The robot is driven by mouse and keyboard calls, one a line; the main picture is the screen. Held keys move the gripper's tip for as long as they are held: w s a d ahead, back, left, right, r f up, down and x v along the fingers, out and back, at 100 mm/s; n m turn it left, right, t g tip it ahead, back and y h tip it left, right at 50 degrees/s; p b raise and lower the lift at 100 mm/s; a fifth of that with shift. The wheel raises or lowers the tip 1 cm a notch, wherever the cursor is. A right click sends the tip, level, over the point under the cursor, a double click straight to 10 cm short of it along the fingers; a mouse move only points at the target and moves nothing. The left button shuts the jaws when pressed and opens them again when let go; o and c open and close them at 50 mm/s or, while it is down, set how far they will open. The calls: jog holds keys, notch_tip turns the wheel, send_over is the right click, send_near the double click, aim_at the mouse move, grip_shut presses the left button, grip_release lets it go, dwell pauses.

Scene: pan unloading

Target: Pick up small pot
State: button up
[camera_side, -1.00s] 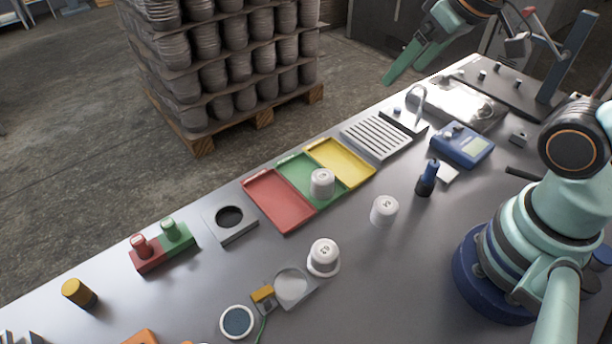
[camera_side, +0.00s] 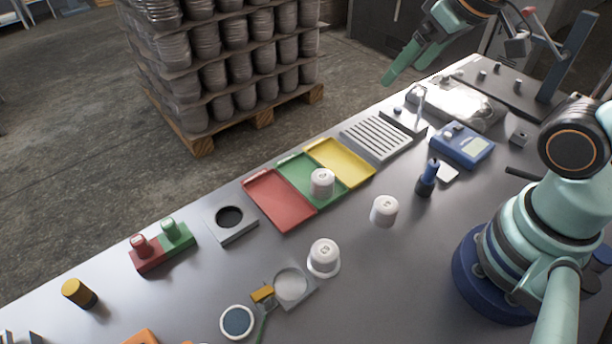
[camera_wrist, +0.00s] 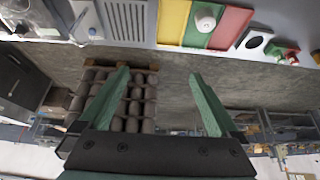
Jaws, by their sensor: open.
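Three white, rounded pots with dark marks on top are in the side view. One pot (camera_side: 322,183) sits in the green tray (camera_side: 293,167), one (camera_side: 384,211) stands on bare bench, and one (camera_side: 323,254) has a wider white base. I cannot tell which is the small pot. The pot on green also shows in the wrist view (camera_wrist: 205,20). My gripper (camera_side: 403,74) is open and empty, raised at the top right of the side view, well away from the pots. Its two green fingers are spread apart in the wrist view (camera_wrist: 159,76), with floor behind them.
A red tray (camera_side: 279,204) and a yellow tray (camera_side: 343,160) flank the green one. A slotted plate (camera_side: 377,137), blue meter (camera_side: 462,145), upright blue tool (camera_side: 428,178) and grey block with a dark round hole (camera_side: 230,221) are on the bench. Stacked pots (camera_side: 232,75) stand on a pallet behind.

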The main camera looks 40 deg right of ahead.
jog(key=n+g, duration=0.8)
jog(key=n, duration=0.6)
send_near(387, 203)
jog(key=shift+h, duration=0.3)
jog(key=shift+a+x, duration=0.1)
jog(key=shift+x, duration=2.3)
jog(key=shift+a+x, duration=0.15)
jog(key=shift+x, duration=2.25)
jog(key=c, duration=1.5)
